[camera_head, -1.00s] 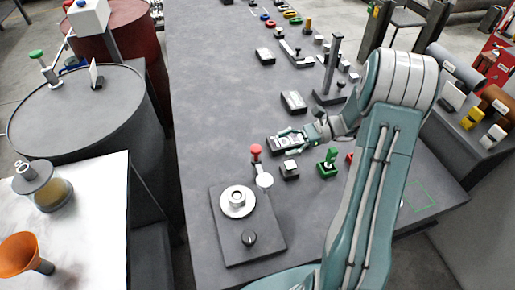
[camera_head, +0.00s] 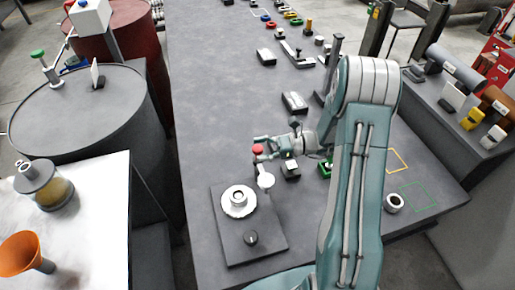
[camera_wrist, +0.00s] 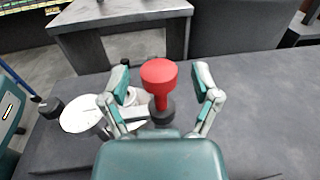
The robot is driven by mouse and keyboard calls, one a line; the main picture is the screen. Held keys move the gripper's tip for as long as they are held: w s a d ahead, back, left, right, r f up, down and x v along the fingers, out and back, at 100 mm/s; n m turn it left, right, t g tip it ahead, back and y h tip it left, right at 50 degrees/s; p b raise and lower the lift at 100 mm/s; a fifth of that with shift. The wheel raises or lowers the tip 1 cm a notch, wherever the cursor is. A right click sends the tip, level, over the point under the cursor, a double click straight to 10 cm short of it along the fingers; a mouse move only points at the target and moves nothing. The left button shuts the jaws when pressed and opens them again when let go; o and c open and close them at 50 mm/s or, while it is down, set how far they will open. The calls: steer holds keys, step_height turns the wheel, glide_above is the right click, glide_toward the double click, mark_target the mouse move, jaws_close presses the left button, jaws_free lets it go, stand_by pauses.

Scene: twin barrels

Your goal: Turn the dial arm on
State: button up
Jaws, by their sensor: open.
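A dark square plate (camera_head: 222,248) lies on the bench in the head view and bears a silver round dial (camera_head: 238,202) and a small black knob (camera_head: 250,238). A pale round disc (camera_head: 265,181) is at the plate's far right corner. A red knob (camera_head: 258,149) stands just beyond it. In the wrist view the red knob (camera_wrist: 160,72) rises on a red stem from a dark base. My gripper (camera_wrist: 160,82) is open, with one finger on each side of the red knob. I cannot tell whether the fingers touch it. The dial is partly hidden in the wrist view.
A small block (camera_head: 290,169) and a green piece (camera_head: 325,169) are close beside my gripper. The bench left of the plate is clear.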

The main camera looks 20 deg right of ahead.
steer(key=shift+a, duration=0.4)
